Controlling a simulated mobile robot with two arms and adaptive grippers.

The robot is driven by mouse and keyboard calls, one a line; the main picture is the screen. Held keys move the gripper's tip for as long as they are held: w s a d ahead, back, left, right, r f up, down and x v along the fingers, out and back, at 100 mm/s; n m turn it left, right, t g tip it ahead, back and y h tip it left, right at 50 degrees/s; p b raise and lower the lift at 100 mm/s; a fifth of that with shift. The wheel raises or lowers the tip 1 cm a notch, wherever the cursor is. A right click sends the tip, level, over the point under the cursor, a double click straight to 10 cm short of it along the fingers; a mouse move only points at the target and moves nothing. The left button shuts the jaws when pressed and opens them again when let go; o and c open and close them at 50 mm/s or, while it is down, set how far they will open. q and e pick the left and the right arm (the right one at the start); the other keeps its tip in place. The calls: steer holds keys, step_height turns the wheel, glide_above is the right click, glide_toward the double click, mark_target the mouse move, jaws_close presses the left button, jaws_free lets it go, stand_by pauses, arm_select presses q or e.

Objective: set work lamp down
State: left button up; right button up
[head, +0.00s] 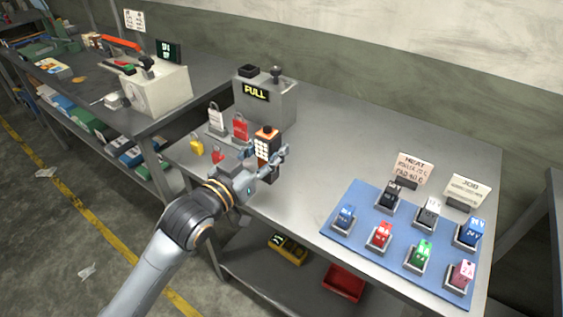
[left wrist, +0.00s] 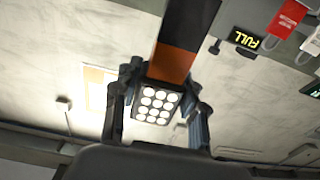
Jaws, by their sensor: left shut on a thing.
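The work lamp (head: 264,148) is a black and orange block with a lit panel of round white lights. My left gripper (head: 268,163) is shut on it and holds it upright at the bench's left part, in front of the grey box with the FULL sign. In the left wrist view the lamp's lit panel (left wrist: 156,105) sits between the two fingers (left wrist: 157,112). I cannot tell whether the lamp's base touches the metal bench (head: 330,130). My right gripper is not in view.
The grey FULL box (head: 275,108) stands behind the lamp. A blue mat (head: 345,213) with several coloured blocks in holders and two cards fills the right. The bench middle is clear.

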arm_select(q)
steer(key=w+f, duration=0.1)
steer(key=f, duration=0.1)
steer(key=w+d+f, duration=0.1)
steer(key=w+f, duration=0.1)
steer(key=f, duration=0.1)
steer(key=w+f, duration=0.2)
steer(key=f, duration=0.1)
steer(key=shift+d+f+p, duration=0.2)
steer(key=shift+d+p, duration=0.1)
steer(key=shift+p, duration=0.1)
steer(key=shift+s+f, duration=0.1)
steer(key=shift+f, duration=0.15)
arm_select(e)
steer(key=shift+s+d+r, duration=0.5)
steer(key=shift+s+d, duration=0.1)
arm_select(q)
steer(key=shift+f, duration=0.2)
steer(key=o, duration=1.3)
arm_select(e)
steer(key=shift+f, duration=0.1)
